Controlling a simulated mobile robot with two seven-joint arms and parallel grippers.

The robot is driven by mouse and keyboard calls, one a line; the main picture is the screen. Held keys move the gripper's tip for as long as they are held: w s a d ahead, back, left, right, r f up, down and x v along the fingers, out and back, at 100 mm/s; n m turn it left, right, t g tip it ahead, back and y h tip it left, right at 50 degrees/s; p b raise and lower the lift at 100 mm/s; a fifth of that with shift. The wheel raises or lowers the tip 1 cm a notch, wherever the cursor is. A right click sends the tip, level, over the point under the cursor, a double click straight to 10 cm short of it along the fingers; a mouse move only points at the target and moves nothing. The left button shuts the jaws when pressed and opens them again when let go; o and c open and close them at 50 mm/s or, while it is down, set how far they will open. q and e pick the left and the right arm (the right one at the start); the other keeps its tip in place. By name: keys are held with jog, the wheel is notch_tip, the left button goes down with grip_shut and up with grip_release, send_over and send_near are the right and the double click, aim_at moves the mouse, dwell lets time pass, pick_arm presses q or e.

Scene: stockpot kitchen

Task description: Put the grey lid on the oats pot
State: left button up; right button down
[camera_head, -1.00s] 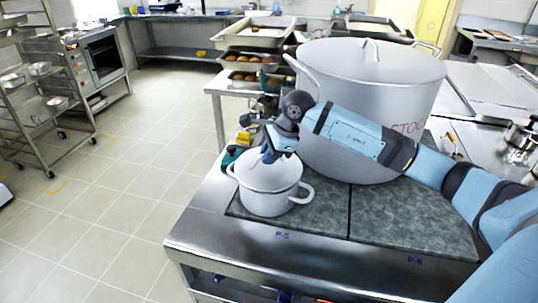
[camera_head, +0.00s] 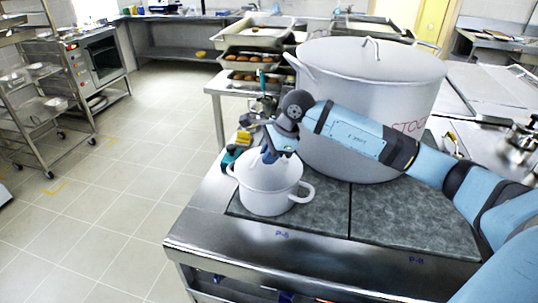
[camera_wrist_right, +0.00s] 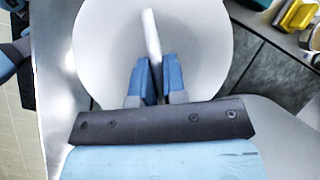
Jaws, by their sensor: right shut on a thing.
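A white two-handled pot (camera_head: 268,199) stands on the dark hob tile at the front left. No oats label or contents show on it. My right gripper (camera_head: 269,157) is directly above the pot's top. In the right wrist view the gripper (camera_wrist_right: 158,78) is shut on the upright bar handle of a pale grey round lid (camera_wrist_right: 200,45). The lid fills the middle of that view and hides what is under it. I cannot tell whether it rests on the pot's rim or hovers just over it.
A large lidded stockpot (camera_head: 365,95) stands close behind and right of the pot, with my right arm passing in front of it. Yellow and teal items (camera_head: 243,138) sit behind the pot. The front tile (camera_head: 400,225) on the right is clear.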

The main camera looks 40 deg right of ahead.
jog(key=shift+f+b, duration=0.4)
jog(key=shift+b, duration=0.1)
dwell(0.5)
jog(key=c, duration=1.4)
grip_release()
jog(key=shift+c, duration=0.2)
jog(key=o, duration=0.3)
jog(key=shift+o, duration=0.2)
jog(key=shift+r, duration=0.2)
jog(key=v, duration=1.3)
jog(key=shift+r, duration=0.2)
jog(key=shift+s+d, duration=0.1)
jog(key=shift+s, duration=0.05)
